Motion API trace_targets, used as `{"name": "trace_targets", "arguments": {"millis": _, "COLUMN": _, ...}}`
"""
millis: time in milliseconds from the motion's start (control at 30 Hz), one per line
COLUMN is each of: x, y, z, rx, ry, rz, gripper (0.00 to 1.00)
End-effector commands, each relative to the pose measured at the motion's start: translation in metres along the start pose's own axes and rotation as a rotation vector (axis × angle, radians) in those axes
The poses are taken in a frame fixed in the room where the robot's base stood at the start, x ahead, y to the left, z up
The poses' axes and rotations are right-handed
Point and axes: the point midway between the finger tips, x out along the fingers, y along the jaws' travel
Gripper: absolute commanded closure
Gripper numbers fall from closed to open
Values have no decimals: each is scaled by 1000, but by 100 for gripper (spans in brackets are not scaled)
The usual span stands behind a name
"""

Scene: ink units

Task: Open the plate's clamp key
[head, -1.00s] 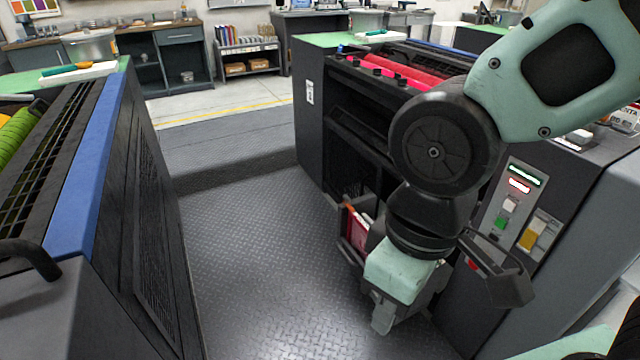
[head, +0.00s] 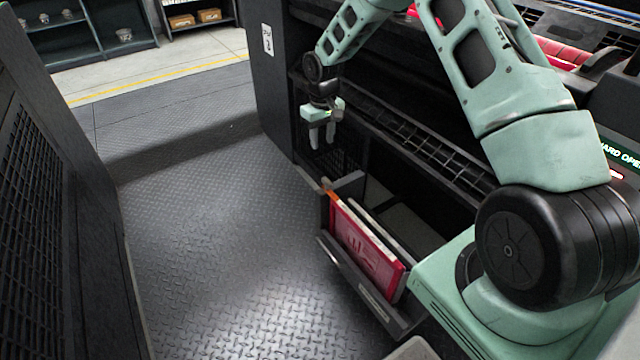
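My gripper (head: 322,136) points down at the far left end of the press's open side, with my arm reaching across from the right. Its two pale fingers look a little apart, with nothing visible between them. A red panel (head: 368,252), perhaps a plate, stands tilted in a dark open bin (head: 358,280) low on the press, nearer than the gripper. I cannot make out a clamp key; the press's inside is dark and partly hidden by my arm.
The dark press (head: 272,85) stands on the right, with a slotted rail (head: 415,150) along its opening. Another dark machine (head: 60,200) with a mesh side lines the left. The tread-plate floor (head: 210,250) between them is clear. Shelves (head: 85,30) stand at the back.

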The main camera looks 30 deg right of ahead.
Motion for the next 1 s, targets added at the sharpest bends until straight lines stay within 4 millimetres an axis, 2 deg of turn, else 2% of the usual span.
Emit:
{"name": "trace_targets", "arguments": {"millis": 33, "x": 12, "y": 11, "z": -2, "rx": 15, "ry": -1, "rz": 3, "gripper": 62}}
{"name": "trace_targets", "arguments": {"millis": 100, "x": 19, "y": 20, "z": -3, "rx": 25, "ry": -1, "rz": 6, "gripper": 62}}
{"name": "trace_targets", "arguments": {"millis": 200, "x": 27, "y": 26, "z": -3, "rx": 32, "ry": -3, "rz": 8, "gripper": 62}}
{"name": "trace_targets", "arguments": {"millis": 367, "x": 47, "y": 26, "z": -3, "rx": 31, "ry": -5, "rz": 8, "gripper": 62}}
{"name": "trace_targets", "arguments": {"millis": 800, "x": 138, "y": 26, "z": -3, "rx": 31, "ry": -3, "rz": 7, "gripper": 62}}
{"name": "trace_targets", "arguments": {"millis": 1000, "x": 173, "y": 26, "z": -2, "rx": 30, "ry": -3, "rz": 8, "gripper": 62}}
